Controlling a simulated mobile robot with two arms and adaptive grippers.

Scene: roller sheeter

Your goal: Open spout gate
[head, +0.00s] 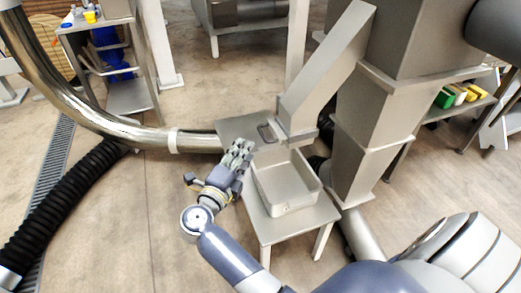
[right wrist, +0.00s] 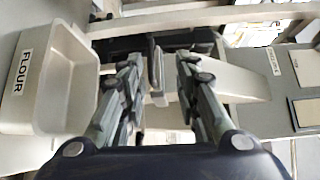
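The spout (head: 325,72) slopes down from the tall metal hopper to an opening above the bin. The gate handle (head: 266,134), a small dark-edged loop, sticks out on the left of the spout's lower end. My right gripper (head: 245,145) is just left of the handle. In the right wrist view my right gripper (right wrist: 158,68) is open, and the upright gate handle (right wrist: 158,72) shows between its fingers, with gaps on both sides. Whether the fingertips reach past it is hard to tell. The gate plate itself is mostly hidden. My left gripper is not in view.
An empty-looking metal bin (head: 288,205), labelled FLOUR in the right wrist view (right wrist: 23,72), stands on a small table (head: 262,228) under the spout.

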